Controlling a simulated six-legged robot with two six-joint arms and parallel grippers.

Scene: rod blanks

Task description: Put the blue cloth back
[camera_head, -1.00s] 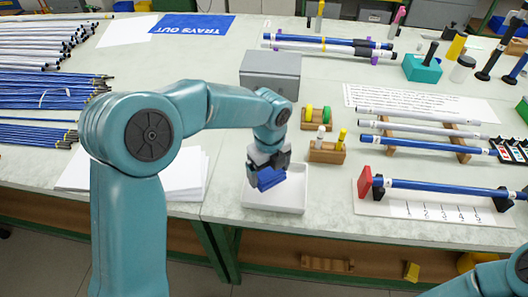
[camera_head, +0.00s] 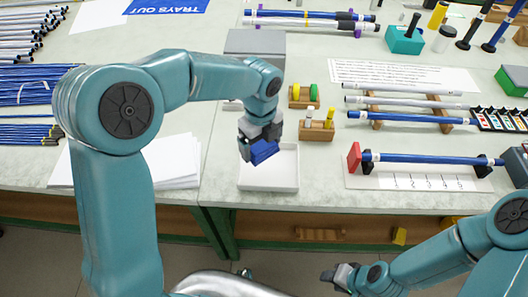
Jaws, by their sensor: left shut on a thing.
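The blue cloth (camera_head: 263,151) is a small dark blue bundle. My left gripper (camera_head: 258,141) is shut on it and holds it over the back left part of a white shallow tray (camera_head: 270,187) at the table's front edge. I cannot tell whether the cloth touches the tray.
A grey box (camera_head: 255,45) stands behind the tray. Wooden blocks with yellow and green pieces (camera_head: 304,96) and small bottles (camera_head: 317,131) stand right of it. A blue rod (camera_head: 430,159) lies on stands further right. Paper sheets (camera_head: 172,163) lie on the left.

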